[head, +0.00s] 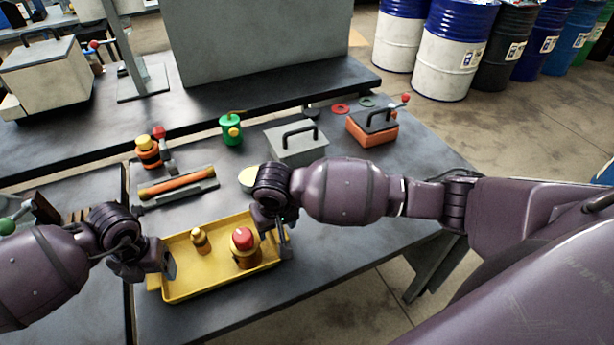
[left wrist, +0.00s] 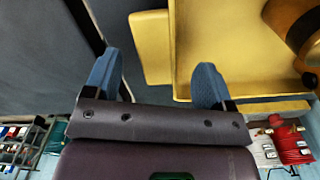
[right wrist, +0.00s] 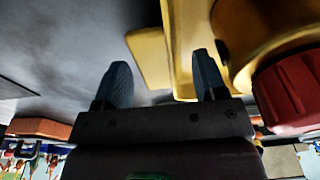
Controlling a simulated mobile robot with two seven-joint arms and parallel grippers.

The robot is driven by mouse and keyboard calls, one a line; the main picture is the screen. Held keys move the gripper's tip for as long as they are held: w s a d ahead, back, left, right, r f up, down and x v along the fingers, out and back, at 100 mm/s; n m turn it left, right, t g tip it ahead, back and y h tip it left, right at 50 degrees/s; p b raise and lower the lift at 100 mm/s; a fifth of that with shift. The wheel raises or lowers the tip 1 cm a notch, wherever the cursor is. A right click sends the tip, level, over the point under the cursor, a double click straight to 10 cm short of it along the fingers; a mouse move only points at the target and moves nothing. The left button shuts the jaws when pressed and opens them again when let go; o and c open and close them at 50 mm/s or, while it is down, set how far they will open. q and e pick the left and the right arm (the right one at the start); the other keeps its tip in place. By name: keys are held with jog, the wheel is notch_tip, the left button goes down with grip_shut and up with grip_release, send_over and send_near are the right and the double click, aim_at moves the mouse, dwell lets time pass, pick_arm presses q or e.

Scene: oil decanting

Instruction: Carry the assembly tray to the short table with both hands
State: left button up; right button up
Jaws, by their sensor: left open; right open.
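The yellow assembly tray (head: 207,272) sits on the dark table near its front edge. It holds a small brass fitting (head: 200,242) and a larger brass part with a red top (head: 244,241). My left gripper (head: 160,263) is open at the tray's left end. In the left wrist view the tray's end tab (left wrist: 150,45) lies between the lines of the open fingers. My right gripper (head: 275,228) is open at the tray's right end, partly hidden by its own wrist. In the right wrist view another yellow tab (right wrist: 150,58) lies between the open fingers.
Behind the tray are an orange rod in a grey holder (head: 178,187), an orange-black part (head: 147,152), a green part (head: 231,128), a grey box (head: 296,143) and an orange box (head: 372,127). Drums (head: 455,50) stand at the back right. Floor is clear at right.

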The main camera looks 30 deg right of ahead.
jog(key=shift+r, duration=0.1)
pick_arm(q)
notch_tip(320, 180, up, 12)
pick_arm(e)
notch_tip(320, 180, up, 12)
jog(key=s, duration=0.1)
jog(key=shift+s, duration=0.3)
dwell(0.5)
jog(key=shift+f, duration=0.2)
